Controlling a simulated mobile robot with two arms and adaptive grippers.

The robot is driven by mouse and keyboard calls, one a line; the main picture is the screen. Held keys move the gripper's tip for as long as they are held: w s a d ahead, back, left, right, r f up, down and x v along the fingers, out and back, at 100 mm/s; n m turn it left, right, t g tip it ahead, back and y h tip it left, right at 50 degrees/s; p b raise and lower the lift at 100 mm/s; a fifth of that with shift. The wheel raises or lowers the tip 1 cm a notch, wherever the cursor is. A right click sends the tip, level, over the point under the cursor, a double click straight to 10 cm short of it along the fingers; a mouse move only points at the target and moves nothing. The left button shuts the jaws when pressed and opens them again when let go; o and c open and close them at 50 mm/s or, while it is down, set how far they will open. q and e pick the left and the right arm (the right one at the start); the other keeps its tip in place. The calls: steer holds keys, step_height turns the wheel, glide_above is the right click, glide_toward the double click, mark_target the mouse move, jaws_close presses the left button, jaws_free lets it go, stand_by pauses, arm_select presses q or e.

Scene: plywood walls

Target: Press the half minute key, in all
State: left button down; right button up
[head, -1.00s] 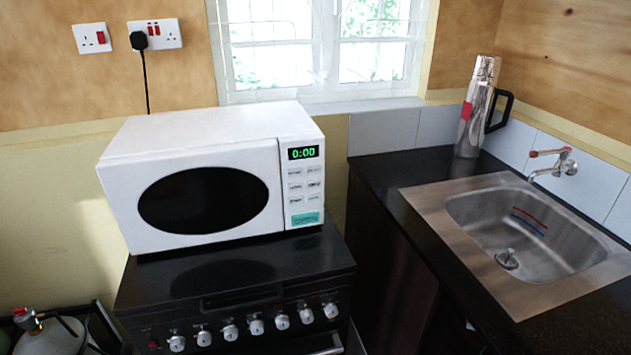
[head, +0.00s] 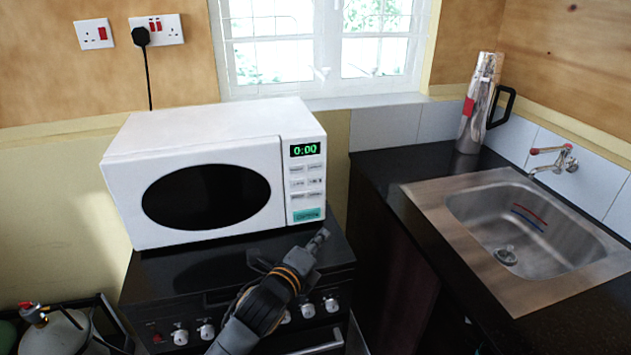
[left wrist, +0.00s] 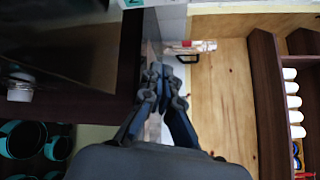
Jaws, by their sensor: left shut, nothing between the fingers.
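The white microwave (head: 215,128) stands on the black stove, its door shut and its green display (head: 304,149) reading 0:00. Its panel at the right has several small pale keys (head: 306,182) and a wider teal key (head: 308,215) below them. The key labels are too small to read. My left gripper (head: 321,238) is shut and empty, in front of and below the panel's lower right, apart from the keys. In the left wrist view its closed fingers (left wrist: 157,74) point ahead, with a corner of the microwave (left wrist: 135,3) at the top. My right gripper is not in view.
The black stove (head: 160,285) with several knobs lies under the microwave. A dark counter with a steel sink (head: 520,235) and a steel flask (head: 478,105) is at the right. A gas cylinder (head: 55,330) stands at the lower left.

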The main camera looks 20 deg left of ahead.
mark_target(315, 180)
arm_select(q)
steer(key=w+r+m, duration=0.1)
steer(key=w+r+m+t+h, duration=0.1)
steer(key=r+m, duration=0.1)
steer(key=w+r+m, duration=0.1)
steer(key=r, duration=0.1)
steer(key=shift+d+t+h, duration=0.3)
steer(key=shift+d+t, duration=0.05)
steer(key=shift+t, duration=0.05)
steer(key=shift+w+a+b, duration=0.35)
steer(key=shift+w+a, duration=0.45)
steer(key=shift+w, duration=0.4)
steer(key=shift+w+a+b, duration=0.4)
steer(key=shift+w+a, duration=0.45)
steer(key=shift+w, duration=0.4)
steer(key=shift+w+a+b, duration=0.35)
steer(key=shift+w+a, duration=0.45)
steer(key=shift+w, duration=0.4)
steer(key=shift+w+a, duration=0.1)
steer(key=shift+w+a, duration=0.15)
steer(key=shift+w, duration=0.1)
